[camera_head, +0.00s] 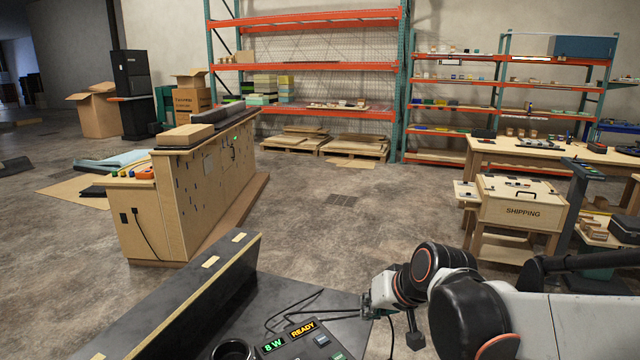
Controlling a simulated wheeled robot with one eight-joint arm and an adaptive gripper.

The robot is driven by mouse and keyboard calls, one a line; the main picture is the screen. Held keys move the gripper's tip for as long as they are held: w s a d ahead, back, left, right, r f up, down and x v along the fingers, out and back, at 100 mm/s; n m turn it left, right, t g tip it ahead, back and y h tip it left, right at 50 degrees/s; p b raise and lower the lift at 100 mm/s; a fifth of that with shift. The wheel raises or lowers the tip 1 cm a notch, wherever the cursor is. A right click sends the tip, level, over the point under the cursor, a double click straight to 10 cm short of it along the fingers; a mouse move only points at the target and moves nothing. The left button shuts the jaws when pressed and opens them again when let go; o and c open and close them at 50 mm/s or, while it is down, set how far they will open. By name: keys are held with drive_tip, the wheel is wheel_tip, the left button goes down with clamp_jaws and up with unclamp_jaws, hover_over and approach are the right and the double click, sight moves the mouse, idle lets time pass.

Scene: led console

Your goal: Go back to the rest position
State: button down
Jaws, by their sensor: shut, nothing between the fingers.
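My arm reaches in from the right edge, with dark joints and a light grey link. My gripper (378,298) is at its left end, above the right part of a dark bench. It is small and partly turned away in this view; it is shut, with nothing seen held in it. Below and left of it is the LED console (318,345), cut off by the bottom edge. Its displays read "8 W" in green and "READY" in amber. A gap shows between the gripper and the console.
A dark panel with a wooden top edge (205,290) stands left of the console. Black cables (290,308) lie on the bench behind it. A wooden workbench (160,205) stands farther left, a SHIPPING box (520,205) at right. Open concrete floor lies between.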

drive_tip(key=s+d+h, duration=0.1)
drive_tip(key=s+d, duration=0.2)
drive_tip(key=s, duration=0.3)
drive_tip(key=s+d+r+h, duration=0.1)
drive_tip(key=s+d, duration=0.2)
drive_tip(key=s, duration=0.4)
drive_tip(key=s+d+r+h, duration=0.1)
drive_tip(key=s+d, duration=0.2)
drive_tip(key=s, duration=0.3)
drive_tip(key=shift+s+d+h, duration=0.15)
drive_tip(key=shift+d+h, duration=0.15)
drive_tip(key=shift+r, duration=0.1)
